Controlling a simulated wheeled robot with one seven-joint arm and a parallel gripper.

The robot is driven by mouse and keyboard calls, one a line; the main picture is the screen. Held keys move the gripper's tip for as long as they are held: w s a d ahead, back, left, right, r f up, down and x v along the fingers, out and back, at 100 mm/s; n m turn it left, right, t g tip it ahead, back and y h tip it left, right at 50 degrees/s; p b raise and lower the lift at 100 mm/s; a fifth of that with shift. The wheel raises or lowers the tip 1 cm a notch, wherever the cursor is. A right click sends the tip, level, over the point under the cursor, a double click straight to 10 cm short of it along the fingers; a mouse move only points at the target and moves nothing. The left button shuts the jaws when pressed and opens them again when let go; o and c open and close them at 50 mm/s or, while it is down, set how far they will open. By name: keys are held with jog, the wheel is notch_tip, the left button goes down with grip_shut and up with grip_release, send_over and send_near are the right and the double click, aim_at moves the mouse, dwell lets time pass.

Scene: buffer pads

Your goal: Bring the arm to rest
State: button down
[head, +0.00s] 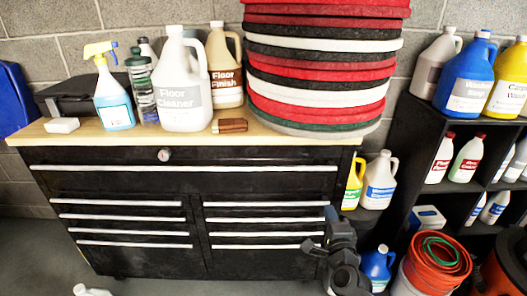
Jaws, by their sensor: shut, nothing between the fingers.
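My arm, dark grey, shows low in the head view, right of centre, in front of the right end of the black tool cabinet (196,262). My gripper (311,246) is at its left side, below the worktop's height. It is shut and holds nothing. It looks small and dark against the dark drawers, so its fingers are hard to make out. It stands apart from the things on the worktop.
A tall stack of round buffer pads (318,82) stands on the wooden worktop (75,133), beside a floor cleaner jug (183,85) and a spray bottle (113,95). Right stand a black shelf (413,150) of bottles and a red bucket (432,268). A white bottle (92,291) lies on the floor.

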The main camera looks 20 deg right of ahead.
jog(key=s+a+n+y, duration=0.1)
jog(key=s+a+n, duration=0.3)
jog(key=s, duration=0.5)
jog(key=s+a+f+n+y, duration=0.1)
jog(key=s+a+n, duration=0.2)
jog(key=s, duration=0.6)
jog(key=s+a+n+y, duration=0.1)
jog(key=s+a+n, duration=0.3)
jog(key=s, duration=0.5)
jog(key=s+a+r+n+g+y, duration=0.1)
jog(key=s+a+r+n, duration=0.1)
jog(key=s+r+n, duration=0.3)
jog(key=s+a+r+n+g+y, duration=0.1)
jog(key=s+a+r+n+y, duration=0.1)
jog(key=s+r+n, duration=0.4)
jog(key=r+v, duration=0.1)
jog(key=v, duration=0.8)
jog(key=shift+w+a+r, duration=0.2)
jog(key=shift+a+r, duration=0.1)
jog(key=shift+r, duration=0.1)
